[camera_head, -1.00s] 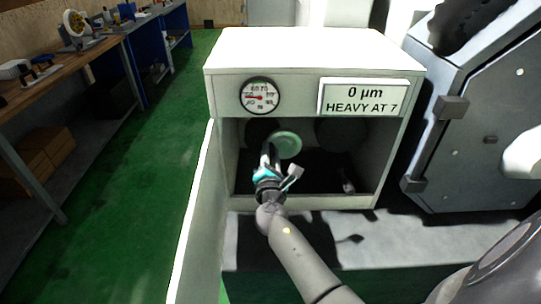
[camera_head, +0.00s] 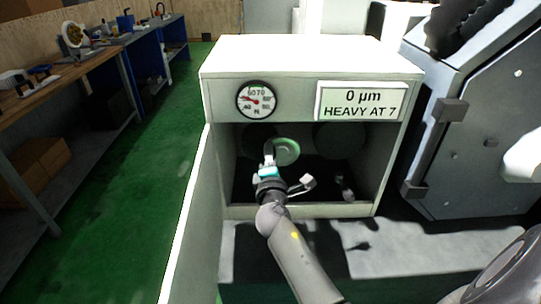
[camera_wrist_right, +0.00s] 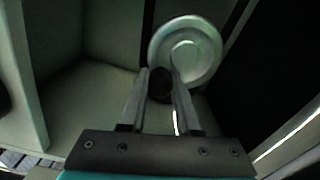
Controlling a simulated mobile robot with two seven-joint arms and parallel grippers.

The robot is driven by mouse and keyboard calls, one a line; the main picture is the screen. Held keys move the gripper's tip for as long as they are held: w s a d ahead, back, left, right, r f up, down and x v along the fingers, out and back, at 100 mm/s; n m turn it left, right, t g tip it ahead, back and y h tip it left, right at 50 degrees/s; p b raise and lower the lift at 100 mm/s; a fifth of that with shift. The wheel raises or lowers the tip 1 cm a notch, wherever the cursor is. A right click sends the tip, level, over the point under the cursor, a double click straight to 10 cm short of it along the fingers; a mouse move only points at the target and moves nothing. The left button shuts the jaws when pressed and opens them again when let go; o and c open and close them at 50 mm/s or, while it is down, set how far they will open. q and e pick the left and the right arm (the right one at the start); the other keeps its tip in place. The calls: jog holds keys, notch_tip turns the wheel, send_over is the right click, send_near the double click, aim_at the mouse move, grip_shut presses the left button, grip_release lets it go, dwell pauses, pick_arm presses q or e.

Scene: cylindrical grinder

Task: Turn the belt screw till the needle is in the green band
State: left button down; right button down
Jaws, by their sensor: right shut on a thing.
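The round gauge (camera_head: 257,99) has a white face, a dark rim and a red needle that points left and slightly up. I cannot make out a green band on it. My right gripper (camera_head: 268,153) reaches into the open cabinet, in front of the pale green pulley (camera_head: 287,151). In the right wrist view its fingers (camera_wrist_right: 160,88) are shut on a small dark round head, which looks like the belt screw (camera_wrist_right: 161,84). The pulley (camera_wrist_right: 186,52) is just behind it. My left gripper is out of view.
The cabinet (camera_head: 310,52) has a sign (camera_head: 361,101) reading "0 µm, HEAVY AT 7". Its open door (camera_head: 190,215) stands to the left of my right arm. A grey machine (camera_head: 470,130) is at the right. Benches (camera_head: 75,65) line the left, with green floor between.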

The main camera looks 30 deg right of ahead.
dwell(0.3)
jog(key=c, duration=0.6)
grip_release()
jog(key=shift+s, duration=0.1)
jog(key=b+v, duration=0.1)
jog(key=v, duration=1.4)
jog(key=shift+a, duration=0.15)
